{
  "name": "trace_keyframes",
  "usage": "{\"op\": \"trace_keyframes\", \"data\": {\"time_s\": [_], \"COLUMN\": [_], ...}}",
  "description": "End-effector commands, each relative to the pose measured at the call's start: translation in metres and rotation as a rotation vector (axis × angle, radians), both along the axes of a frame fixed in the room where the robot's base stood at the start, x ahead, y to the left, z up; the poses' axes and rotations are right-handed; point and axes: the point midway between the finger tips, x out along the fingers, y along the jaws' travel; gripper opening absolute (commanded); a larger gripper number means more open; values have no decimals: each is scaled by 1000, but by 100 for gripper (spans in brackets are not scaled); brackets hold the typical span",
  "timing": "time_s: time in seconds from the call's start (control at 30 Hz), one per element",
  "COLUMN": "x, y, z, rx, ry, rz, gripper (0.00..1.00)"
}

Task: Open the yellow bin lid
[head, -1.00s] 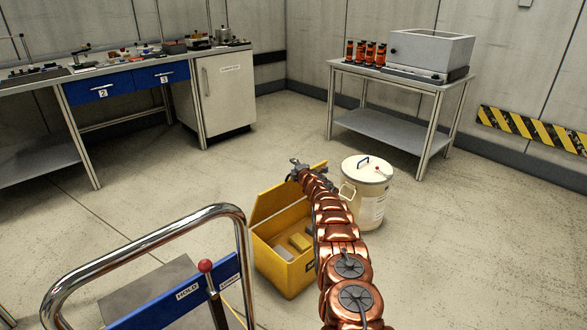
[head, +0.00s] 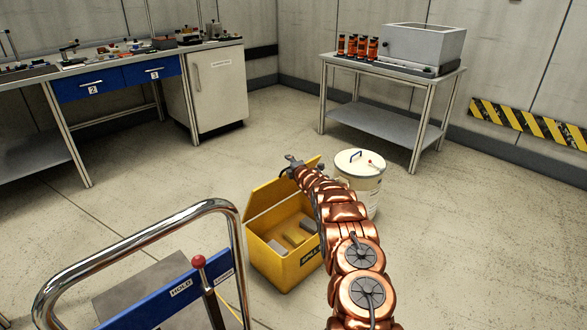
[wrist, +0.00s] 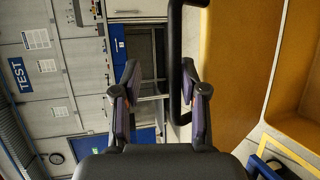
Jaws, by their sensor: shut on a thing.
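The yellow bin (head: 290,268) stands on the floor with its lid (head: 268,200) raised at the back, so its inside shows. My gripper (head: 293,166) is at the upper edge of the lid, small and partly hidden by my copper arm in the head view. The lid's yellow face (wrist: 228,70) is right of the handle.
A white drum (head: 362,180) stands behind my arm, right of the bin. A chrome rail (head: 140,240) with a blue panel is at front left. A workbench (head: 120,72) and a table (head: 385,125) stand at the back. Floor left of the bin is clear.

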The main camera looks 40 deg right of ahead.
Motion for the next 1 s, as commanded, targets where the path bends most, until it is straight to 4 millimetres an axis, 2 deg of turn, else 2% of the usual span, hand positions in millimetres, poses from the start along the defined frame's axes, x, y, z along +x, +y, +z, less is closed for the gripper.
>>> {"op": "trace_keyframes", "data": {"time_s": [0.13,0.63,1.0], "x": [-7,-36,-42], "y": [2,10,13], "z": [7,11,11], "rx": [-2,-2,-2], "ry": [-6,-4,-5], "rz": [3,0,1], "gripper": [37,37,37]}}
